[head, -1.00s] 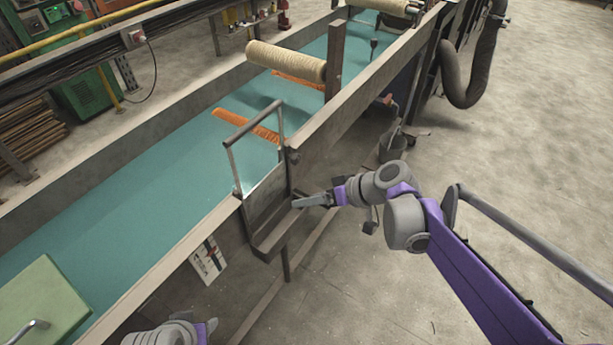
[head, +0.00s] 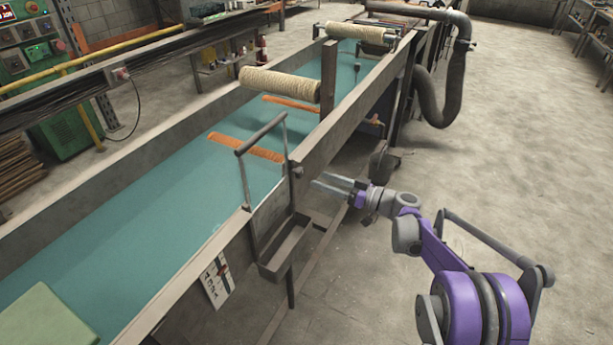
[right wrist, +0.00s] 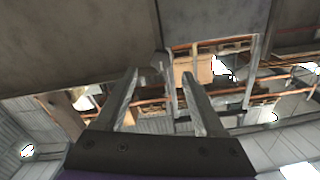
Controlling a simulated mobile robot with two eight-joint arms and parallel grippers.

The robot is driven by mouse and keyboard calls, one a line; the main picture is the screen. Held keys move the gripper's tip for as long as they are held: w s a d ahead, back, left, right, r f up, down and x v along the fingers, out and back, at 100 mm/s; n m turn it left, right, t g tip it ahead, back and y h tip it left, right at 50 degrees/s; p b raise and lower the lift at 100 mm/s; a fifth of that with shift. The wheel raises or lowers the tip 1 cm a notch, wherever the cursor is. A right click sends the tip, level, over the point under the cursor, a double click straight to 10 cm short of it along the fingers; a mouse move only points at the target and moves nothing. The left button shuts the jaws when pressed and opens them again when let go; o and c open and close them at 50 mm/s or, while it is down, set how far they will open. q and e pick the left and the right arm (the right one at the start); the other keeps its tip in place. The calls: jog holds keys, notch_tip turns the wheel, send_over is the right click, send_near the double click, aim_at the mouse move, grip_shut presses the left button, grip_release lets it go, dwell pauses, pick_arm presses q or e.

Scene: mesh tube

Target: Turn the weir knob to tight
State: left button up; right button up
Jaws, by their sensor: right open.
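The weir knob (head: 297,171) is a small dark knob on the outer side wall of the trough, beside the weir's upright handle frame (head: 262,135). Its tight or loose setting is too small to read. My right gripper (head: 316,183) is open and empty, just right of the knob and slightly below it, its fingers pointing at the wall. In the right wrist view a dark blocky piece, seemingly the knob (right wrist: 160,62), shows between and beyond the open fingers (right wrist: 165,78), apart from them. My left gripper is out of view.
A small metal spout box (head: 287,245) juts from the trough side below the knob. A rope-wound roller (head: 280,84) and post (head: 328,78) stand beyond. Open floor (head: 520,160) lies to the right.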

aim_at(302, 173)
jog(key=x, duration=0.6)
jog(key=shift+w+a, duration=0.1)
jog(key=shift+a, duration=0.1)
jog(key=shift+c, duration=0.2)
grip_shut()
